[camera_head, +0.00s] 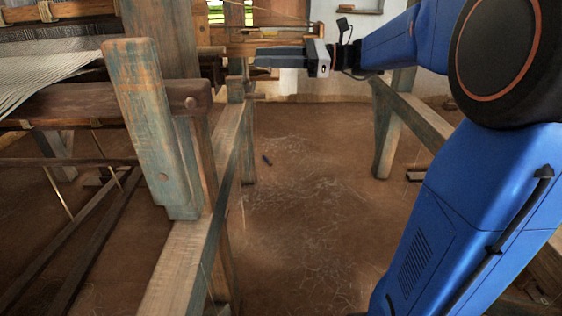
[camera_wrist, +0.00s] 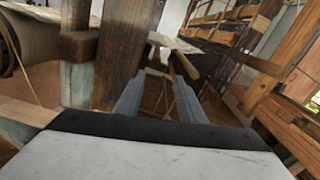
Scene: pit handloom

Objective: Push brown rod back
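My gripper (camera_head: 262,57) reaches in from the right at the top of the head view, its fingers pointing left toward the loom. In the wrist view its two fingers (camera_wrist: 160,78) stand apart with nothing between them. A brown rod (camera_wrist: 186,65) shows beyond the fingertips in the wrist view, its end near the right finger; I see no contact. In the head view a brown rod end (camera_head: 212,51) shows just left of the fingers, beside the loom post. I cannot tell for certain that these are the same rod. Most of its length is hidden.
A thick wooden post (camera_head: 162,40) and a slanted worn bracket (camera_head: 140,120) stand left of my gripper. A brown beam (camera_head: 75,103) lies below white warp threads (camera_head: 45,62). A side rail (camera_head: 200,255) runs along the floor area. The floor (camera_head: 310,200) at centre is mostly clear.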

